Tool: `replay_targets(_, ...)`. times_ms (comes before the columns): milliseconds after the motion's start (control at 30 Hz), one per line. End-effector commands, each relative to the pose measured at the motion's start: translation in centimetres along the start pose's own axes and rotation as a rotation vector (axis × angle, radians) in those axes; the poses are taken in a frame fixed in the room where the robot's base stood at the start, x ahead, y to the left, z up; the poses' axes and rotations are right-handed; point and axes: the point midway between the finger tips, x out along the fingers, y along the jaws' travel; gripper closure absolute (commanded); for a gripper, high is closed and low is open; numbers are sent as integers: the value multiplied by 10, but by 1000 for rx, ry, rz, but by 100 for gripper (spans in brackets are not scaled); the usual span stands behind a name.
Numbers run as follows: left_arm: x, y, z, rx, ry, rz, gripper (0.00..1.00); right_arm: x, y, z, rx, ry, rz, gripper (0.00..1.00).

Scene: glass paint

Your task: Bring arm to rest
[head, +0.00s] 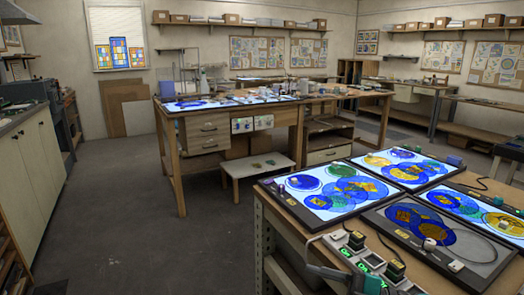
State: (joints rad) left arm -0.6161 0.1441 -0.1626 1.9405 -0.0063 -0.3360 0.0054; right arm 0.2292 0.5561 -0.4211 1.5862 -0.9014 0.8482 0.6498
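Neither of my arms nor my grippers can be made out in the head view. The near workbench (290,232) stands at the lower right. On it lie several dark-framed lit panels with coloured glass discs, among them a front left panel (330,190) with blue and green discs and a dark front panel (420,229) with blue and amber discs. A grey and teal tool (345,277) shows at the bottom edge, partly cut off.
Power units (372,260) with green displays and cables sit on the near bench's front edge. A wooden table (240,118) with lit panels stands mid-room, with a low white stool (257,168) before it. Cabinets (35,165) line the left. The grey floor (140,225) between is clear.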

Motion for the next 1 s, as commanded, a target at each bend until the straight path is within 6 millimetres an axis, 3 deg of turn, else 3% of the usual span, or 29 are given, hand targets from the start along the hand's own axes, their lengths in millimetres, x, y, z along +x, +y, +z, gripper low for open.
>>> replay_targets(133,-1,1,2,-3,-5,1,57,-8,-19,9,199,-147,356,49)
replay_targets(267,-2,2,5,-4,-10,2,57,-40,-54,31,413,-382,577,49)
replay_targets(400,-3,2,5,-4,-11,3,57,-83,-122,47,671,-674,689,49)
replay_targets(500,-3,2,5,-4,-11,3,57,-108,-172,46,834,-846,698,49)
replay_targets(633,-3,2,5,-4,-11,3,57,-127,-215,37,972,-977,675,49)
replay_targets(767,-3,2,5,-4,-11,3,57,-133,-232,32,1026,-1025,659,49)
replay_targets(1000,-3,2,5,-4,-11,2,57,-134,-233,32,1030,-1030,656,49)
